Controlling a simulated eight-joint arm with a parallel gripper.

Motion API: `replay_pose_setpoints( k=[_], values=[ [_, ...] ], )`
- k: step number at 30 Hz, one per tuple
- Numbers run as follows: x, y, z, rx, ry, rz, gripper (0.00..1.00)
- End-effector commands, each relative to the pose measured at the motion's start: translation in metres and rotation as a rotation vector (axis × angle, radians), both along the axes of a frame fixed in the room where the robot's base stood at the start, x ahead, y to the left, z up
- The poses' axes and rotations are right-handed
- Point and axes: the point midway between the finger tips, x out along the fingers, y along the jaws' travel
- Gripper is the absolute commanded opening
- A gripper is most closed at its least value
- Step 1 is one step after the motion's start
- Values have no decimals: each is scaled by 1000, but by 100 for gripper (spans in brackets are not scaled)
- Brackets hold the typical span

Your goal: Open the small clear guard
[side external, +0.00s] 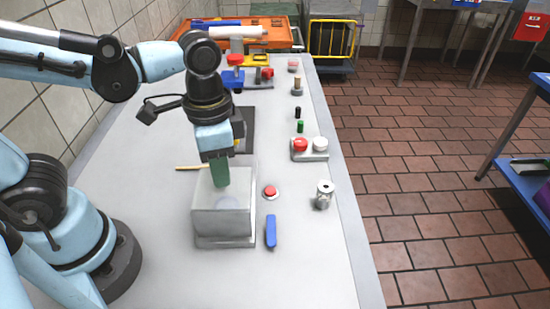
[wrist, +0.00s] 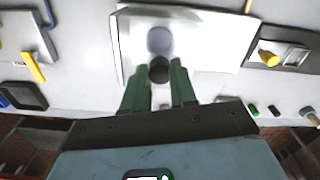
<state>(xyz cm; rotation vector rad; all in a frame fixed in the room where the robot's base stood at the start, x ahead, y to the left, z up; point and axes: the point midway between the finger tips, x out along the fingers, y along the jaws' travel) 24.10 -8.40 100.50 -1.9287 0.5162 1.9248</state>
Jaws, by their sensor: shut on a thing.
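The small clear guard (side external: 207,215) looks like a see-through box on a grey base (side external: 222,241), in the middle of the table in the side view. A pale round shape shows dimly inside it. My gripper (side external: 220,184) points down at the back of the guard, with its green fingers at its top edge. In the wrist view my gripper (wrist: 157,80) has its two fingers on either side of a dark round knob (wrist: 158,70) and is shut on it. A blurred grey round shape (wrist: 160,40) lies just beyond the knob. How the knob joins the guard is unclear.
A red button (side external: 269,192) and a blue handle (side external: 270,231) lie right of the guard. A metal can (side external: 324,195) and a plate with red and white knobs (side external: 310,150) stand farther right. A yellow stick (side external: 190,168) lies behind the guard. The table front is clear.

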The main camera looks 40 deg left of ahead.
Motion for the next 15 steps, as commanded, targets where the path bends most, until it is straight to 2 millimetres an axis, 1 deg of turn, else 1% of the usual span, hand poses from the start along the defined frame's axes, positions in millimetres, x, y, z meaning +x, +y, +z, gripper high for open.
replay_pose_setpoints(
  k=[8,11,15],
  values=[
    [3,3,0,0,1,2,0],
    [12,11,0,0,1,6,0],
    [33,33,0,1,2,9,0]
  ],
)
